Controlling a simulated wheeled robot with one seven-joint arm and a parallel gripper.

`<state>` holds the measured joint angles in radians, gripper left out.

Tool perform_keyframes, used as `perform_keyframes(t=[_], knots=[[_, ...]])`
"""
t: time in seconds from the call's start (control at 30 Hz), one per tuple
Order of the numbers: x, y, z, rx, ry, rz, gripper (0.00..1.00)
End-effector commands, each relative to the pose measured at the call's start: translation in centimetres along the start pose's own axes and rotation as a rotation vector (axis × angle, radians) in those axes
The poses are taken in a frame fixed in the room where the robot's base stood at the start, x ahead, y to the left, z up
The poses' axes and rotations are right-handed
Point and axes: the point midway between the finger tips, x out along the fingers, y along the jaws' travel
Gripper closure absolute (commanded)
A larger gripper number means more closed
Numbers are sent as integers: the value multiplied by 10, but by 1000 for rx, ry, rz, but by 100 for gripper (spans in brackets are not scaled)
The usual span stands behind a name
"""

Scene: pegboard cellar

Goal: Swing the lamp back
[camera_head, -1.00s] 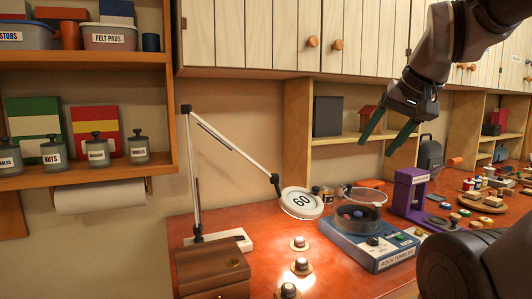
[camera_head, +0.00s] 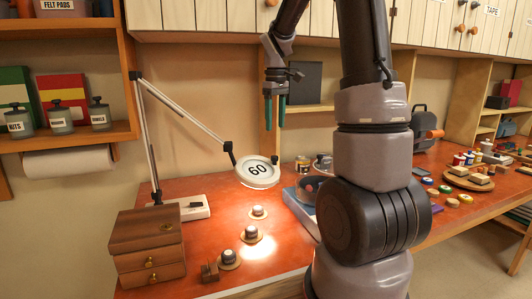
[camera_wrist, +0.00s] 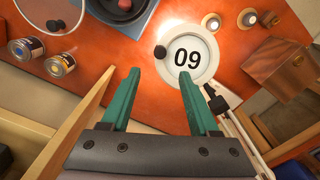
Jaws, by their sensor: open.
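In the wrist view the lamp head (camera_wrist: 189,56) appears upside down beyond the open fingertips of my gripper (camera_wrist: 160,88), with no contact visible. The lamp's arm joint (camera_wrist: 216,99) shows beside the right finger.
A wooden drawer box (camera_head: 147,243) stands at front left. Wall cabinets (camera_head: 210,20) hang above. Two small cans (camera_wrist: 60,64) stand near a shelf.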

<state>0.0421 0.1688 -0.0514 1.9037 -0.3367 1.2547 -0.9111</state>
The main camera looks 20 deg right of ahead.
Motion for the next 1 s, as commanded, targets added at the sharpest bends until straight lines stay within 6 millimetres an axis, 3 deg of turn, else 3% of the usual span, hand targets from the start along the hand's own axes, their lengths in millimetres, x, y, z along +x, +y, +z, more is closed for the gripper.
perform_keyframes(t=[0.17,0.6,0.8,1.0], knots=[[17,1,-1,-7,-7,-2,39],[94,0,0,-5,-6,-2,39],[107,1,0,-6,-3,0,39],[109,1,0,-5,-3,0,39]])
